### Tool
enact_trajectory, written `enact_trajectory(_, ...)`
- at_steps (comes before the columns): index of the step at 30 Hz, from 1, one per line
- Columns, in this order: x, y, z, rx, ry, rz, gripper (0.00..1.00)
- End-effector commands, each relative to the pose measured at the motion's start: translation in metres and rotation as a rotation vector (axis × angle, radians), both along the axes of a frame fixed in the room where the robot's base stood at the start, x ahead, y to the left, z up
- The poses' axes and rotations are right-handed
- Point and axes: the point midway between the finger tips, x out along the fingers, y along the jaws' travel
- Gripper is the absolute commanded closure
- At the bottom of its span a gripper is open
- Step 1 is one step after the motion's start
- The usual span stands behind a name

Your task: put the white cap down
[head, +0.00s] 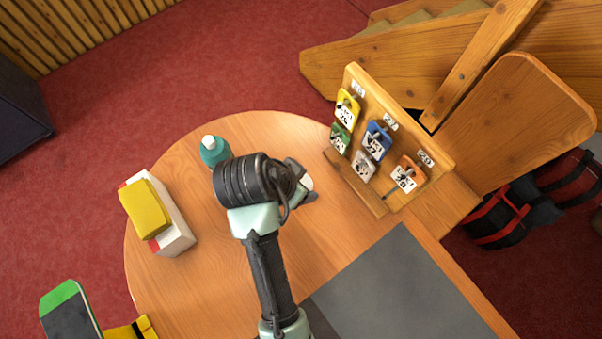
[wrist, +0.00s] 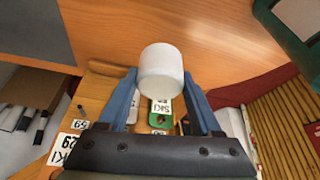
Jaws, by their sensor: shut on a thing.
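The white cap (wrist: 161,72) is a short, smooth cylinder between the two blue fingers of my gripper (wrist: 161,84) in the wrist view. The fingers are shut on it from both sides. In the head view my gripper (head: 303,184) is over the round wooden table (head: 225,265), left of the tag rack. There only a small white part of the cap (head: 308,182) shows beside the dark fingers. I cannot tell how high the cap is above the table.
A wooden rack (head: 352,185) with several coloured tags stands right of my gripper. A teal bottle (head: 214,152) stands to its left. A white box (head: 177,235) with a yellow block (head: 145,207) is at the left edge. A grey mat (head: 385,285) lies lower right. Bare tabletop shows between.

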Motion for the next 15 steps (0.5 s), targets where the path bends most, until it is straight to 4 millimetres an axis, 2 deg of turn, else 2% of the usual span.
enact_trajectory(1, 0.000, -0.001, 0.010, 0.000, 0.000, -0.064, 0.86)
enact_trajectory(5, -0.001, -0.002, 0.013, 0.001, 0.002, -0.168, 0.86)
enact_trajectory(15, -0.003, -0.002, -0.040, 0.000, 0.004, -0.192, 0.86)
